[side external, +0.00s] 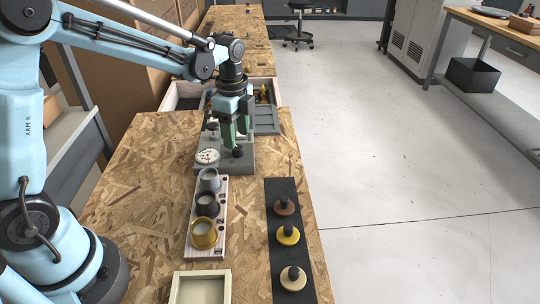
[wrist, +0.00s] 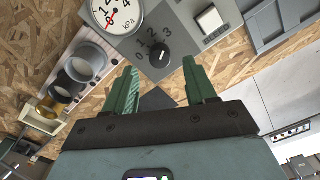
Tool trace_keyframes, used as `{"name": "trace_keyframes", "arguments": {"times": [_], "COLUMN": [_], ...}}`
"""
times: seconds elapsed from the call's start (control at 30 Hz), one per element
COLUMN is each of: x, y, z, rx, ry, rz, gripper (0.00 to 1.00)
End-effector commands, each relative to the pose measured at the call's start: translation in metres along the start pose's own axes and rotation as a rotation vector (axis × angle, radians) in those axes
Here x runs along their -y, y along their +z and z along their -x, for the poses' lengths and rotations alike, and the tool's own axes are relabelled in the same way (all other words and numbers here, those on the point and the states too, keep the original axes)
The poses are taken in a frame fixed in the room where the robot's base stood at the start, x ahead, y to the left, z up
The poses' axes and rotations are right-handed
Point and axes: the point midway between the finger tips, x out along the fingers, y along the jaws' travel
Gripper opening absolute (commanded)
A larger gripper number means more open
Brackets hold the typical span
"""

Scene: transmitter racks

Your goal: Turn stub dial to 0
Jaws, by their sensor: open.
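The stub dial (wrist: 154,56) is a black round knob on a grey panel, with the numbers 0 to 3 printed around it in the wrist view. I cannot tell for sure which number its mark points at. In the side view the dial (side external: 237,153) sits just below my gripper (side external: 237,134). My gripper (wrist: 160,66) has two green fingers, spread apart and empty. In the wrist view the dial appears beyond and between the fingertips; I see no contact.
A white kPa gauge (side external: 208,156) is on the panel left of the dial. A rack with several cups (side external: 222,222) and a black strip with three knobbed discs (side external: 285,240) lie nearer the camera. A pale tray (side external: 201,273) stands at the front.

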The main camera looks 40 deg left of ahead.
Motion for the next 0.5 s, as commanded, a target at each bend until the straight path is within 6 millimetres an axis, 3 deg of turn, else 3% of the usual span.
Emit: {"name": "trace_keyframes", "arguments": {"times": [0.2, 0.5], "x": [0.0, 0.0], "y": [0.0, 0.0], "z": [-0.026, -0.035], "rx": [0.0, 0.0], "ry": [0.0, 0.0], "rz": [0.0, 0.0], "gripper": [0.56, 0.56]}}
